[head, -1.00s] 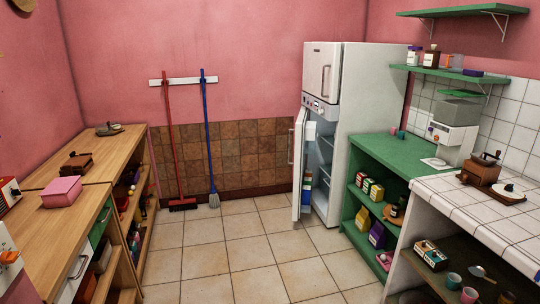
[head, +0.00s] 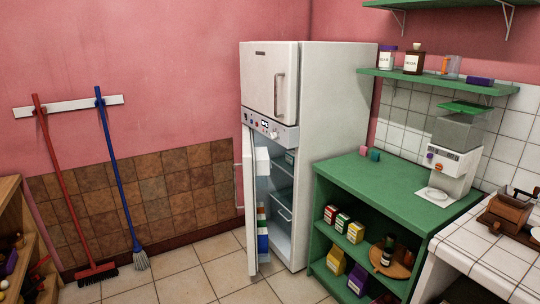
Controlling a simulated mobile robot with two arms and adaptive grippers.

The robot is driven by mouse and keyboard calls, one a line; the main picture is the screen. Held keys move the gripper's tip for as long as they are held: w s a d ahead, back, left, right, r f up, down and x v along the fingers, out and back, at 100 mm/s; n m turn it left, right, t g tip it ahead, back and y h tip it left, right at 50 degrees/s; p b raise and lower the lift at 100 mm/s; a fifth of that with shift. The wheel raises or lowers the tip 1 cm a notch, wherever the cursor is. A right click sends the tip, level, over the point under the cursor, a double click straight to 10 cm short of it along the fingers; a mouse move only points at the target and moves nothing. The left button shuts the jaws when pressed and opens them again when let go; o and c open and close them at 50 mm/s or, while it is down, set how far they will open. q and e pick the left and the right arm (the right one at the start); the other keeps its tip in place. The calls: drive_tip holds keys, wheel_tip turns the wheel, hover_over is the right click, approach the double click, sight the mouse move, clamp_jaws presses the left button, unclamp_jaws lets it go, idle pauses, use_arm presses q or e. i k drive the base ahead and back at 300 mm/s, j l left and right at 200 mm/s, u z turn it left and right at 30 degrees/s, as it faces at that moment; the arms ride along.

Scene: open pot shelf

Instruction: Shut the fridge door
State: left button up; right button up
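The white fridge (head: 338,140) stands against the pink back wall, in the middle of the head view. Its upper door (head: 268,80) is shut. Its lower door (head: 250,215) stands open, swung out toward me on the left side, seen nearly edge-on. Cartons show in the door's inner rack, and shelves and a drawer show inside the fridge (head: 283,200). A handle shows at the left edge of the open door. Neither of my grippers is in view.
A green cabinet (head: 395,185) with boxes on its shelves stands right of the fridge. A tiled counter (head: 475,250) is at the lower right. A red broom (head: 68,190) and blue mop (head: 120,180) lean on the left wall. Tiled floor (head: 190,280) before the door is clear.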

sight(255, 161)
drive_tip(key=i+j+z, duration=0.15)
drive_tip(key=j, duration=0.2)
drive_tip(key=i+j+z, duration=0.35)
drive_tip(key=j, duration=0.35)
drive_tip(key=i+j+z, duration=0.15)
drive_tip(key=j, duration=0.25)
drive_tip(key=i+j+z, duration=0.15)
drive_tip(key=j, duration=0.3)
drive_tip(key=i, duration=0.05)
